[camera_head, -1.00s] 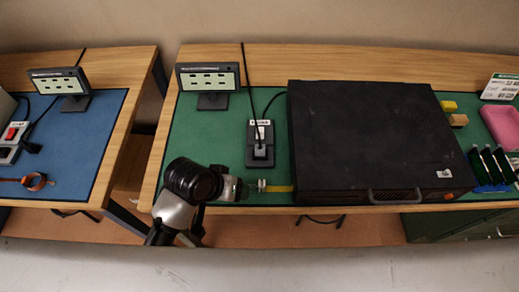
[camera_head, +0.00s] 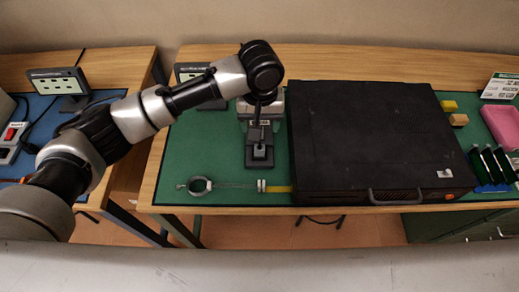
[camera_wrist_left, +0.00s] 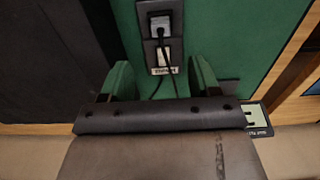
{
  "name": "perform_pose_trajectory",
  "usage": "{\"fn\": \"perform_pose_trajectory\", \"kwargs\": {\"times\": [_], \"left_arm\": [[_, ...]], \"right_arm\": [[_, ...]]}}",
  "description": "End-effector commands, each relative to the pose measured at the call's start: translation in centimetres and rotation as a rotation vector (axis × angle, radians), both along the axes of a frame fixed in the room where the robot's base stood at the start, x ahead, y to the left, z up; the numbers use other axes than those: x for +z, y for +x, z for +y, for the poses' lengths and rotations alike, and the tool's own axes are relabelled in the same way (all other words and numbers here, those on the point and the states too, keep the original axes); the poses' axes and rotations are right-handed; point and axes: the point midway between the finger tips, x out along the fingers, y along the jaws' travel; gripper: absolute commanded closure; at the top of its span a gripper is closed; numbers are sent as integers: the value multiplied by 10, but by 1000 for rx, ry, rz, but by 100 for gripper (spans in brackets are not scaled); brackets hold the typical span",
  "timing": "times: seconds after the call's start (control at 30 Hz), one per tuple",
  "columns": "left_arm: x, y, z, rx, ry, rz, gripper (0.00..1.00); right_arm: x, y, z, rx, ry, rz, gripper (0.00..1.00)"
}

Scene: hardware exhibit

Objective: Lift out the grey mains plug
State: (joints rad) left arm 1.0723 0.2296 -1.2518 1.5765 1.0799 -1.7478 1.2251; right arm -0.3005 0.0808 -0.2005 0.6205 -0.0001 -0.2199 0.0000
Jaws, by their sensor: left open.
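A black socket block (camera_head: 258,157) lies on the green mat, left of the big black case. A grey plug (camera_wrist_left: 161,22) sits in it in the left wrist view, at the top centre. A second grey piece (camera_wrist_left: 164,56) sits nearer my fingers; I cannot tell whether it is another plug. In the head view my arm partly covers the block, and a dark plug body (camera_head: 259,150) shows on it. My left gripper (camera_wrist_left: 163,80) is open and empty, its fingers either side of the cords and white label (camera_wrist_left: 164,71). My right gripper is not in view.
The black case (camera_head: 375,140) stands close to the right of the block. A ring-handled tool (camera_head: 200,186) lies along the mat's front. A small sign screen (camera_head: 190,72) stands behind, partly covered by my arm. The green mat (camera_head: 195,150) is clear left of the block.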

Motion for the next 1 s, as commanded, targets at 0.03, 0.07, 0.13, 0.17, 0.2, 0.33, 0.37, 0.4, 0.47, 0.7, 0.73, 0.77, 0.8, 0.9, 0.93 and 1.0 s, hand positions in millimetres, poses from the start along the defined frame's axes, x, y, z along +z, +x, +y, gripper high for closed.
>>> {"fn": "perform_pose_trajectory", "kwargs": {"times": [0.03, 0.07, 0.13, 0.17, 0.2, 0.33, 0.37, 0.4, 0.47, 0.7, 0.73, 0.77, 0.8, 0.9, 0.93, 1.0], "left_arm": [[-7, 0, 1, 3, 3, 2, 38], [-12, 0, 1, 3, 4, 3, 38], [-24, -1, 1, 2, 4, 4, 38], [-28, -1, 1, 2, 3, 3, 38], [-34, 0, 1, 2, 2, 3, 38], [-48, 0, 0, 1, 1, 1, 38], [-50, 0, 0, 1, 1, 1, 38], [-52, 0, 0, 0, 0, 0, 38], [-56, 0, 1, 0, 1, 1, 38], [-92, -1, 2, 0, 1, 1, 38], [-95, 0, 2, 0, 1, 1, 38], [-98, -1, 2, 0, 1, 1, 38], [-101, -1, 2, 0, 0, 0, 38], [-104, 0, 2, -1, -1, -1, 38], [-104, 0, 2, -1, -1, -1, 38], [-104, 0, 2, -1, -1, -1, 38]], "right_arm": [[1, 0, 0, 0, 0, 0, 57], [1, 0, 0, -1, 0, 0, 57], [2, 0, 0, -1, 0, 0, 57], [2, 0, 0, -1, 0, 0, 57], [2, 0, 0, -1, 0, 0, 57], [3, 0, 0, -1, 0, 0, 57], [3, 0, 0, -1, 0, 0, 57], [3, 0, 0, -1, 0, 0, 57], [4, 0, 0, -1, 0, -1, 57], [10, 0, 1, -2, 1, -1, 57], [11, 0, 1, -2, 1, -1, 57], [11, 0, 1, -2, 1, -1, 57], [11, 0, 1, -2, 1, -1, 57], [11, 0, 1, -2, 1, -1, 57], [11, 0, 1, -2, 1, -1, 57], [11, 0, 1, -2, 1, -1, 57]]}}
